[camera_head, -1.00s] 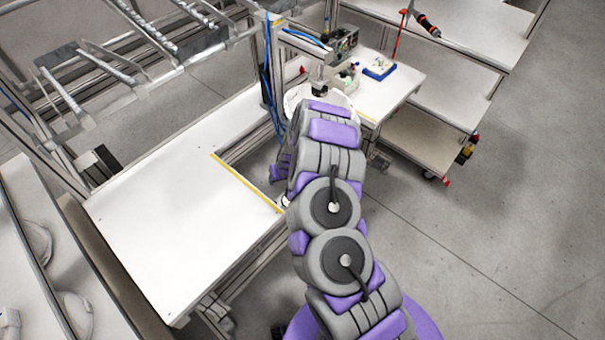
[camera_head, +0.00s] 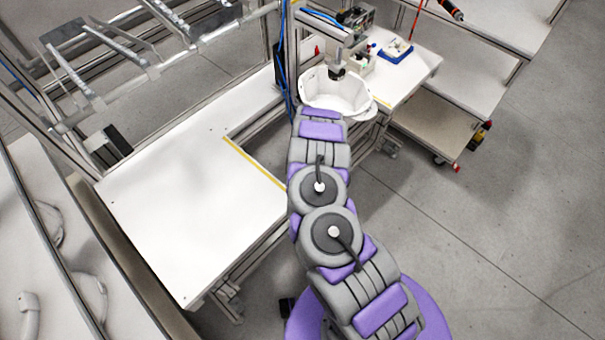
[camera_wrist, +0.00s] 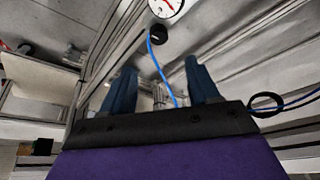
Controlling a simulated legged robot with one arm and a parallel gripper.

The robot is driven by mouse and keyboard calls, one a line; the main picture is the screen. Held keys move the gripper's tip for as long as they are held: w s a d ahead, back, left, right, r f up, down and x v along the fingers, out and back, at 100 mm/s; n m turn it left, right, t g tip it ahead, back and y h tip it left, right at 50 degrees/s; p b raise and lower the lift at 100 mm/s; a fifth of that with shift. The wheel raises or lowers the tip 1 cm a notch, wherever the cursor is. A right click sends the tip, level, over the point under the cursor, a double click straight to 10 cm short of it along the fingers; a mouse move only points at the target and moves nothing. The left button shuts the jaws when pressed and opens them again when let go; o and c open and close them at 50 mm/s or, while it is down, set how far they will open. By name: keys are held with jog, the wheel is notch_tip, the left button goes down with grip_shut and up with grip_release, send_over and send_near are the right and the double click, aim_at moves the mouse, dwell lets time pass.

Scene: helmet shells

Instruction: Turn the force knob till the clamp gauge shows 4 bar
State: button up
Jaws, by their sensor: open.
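The gauge (camera_wrist: 166,7) shows at the top edge of the wrist view, partly cut off. It has a white dial and a red needle; the value is too small to read. A dark round knob (camera_wrist: 157,36) sits just below the gauge, with a blue hose running down from near it. My gripper (camera_wrist: 162,85) is open, with two dark blue fingers spread apart and nothing between them. The knob lies beyond the fingertips, apart from them. In the head view my arm hides the gripper, and I cannot make out gauge or knob.
A white helmet shell (camera_head: 335,92) sits under a dark clamp pad (camera_head: 337,72) on the frame. A white table (camera_head: 190,205) with a yellow strip lies to the left. A blue tray (camera_head: 396,51) stands on the right-hand bench. Open floor lies to the right.

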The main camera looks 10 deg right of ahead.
jog(key=b+x, duration=0.6)
jog(key=x, duration=0.6)
jog(key=shift+f+b, duration=0.25)
jog(key=shift+b, duration=0.1)
jog(key=shift+c, duration=0.2)
jog(key=c, duration=1)
jog(key=shift+a+r+m+p, duration=0.15)
jog(key=shift+m+p, duration=0.15)
jog(key=shift+p, duration=0.55)
jog(key=shift+s, duration=0.1)
jog(key=shift+m+p, duration=0.3)
jog(key=shift+p, duration=0.2)
jog(key=o, duration=1)
jog(key=shift+o, duration=0.2)
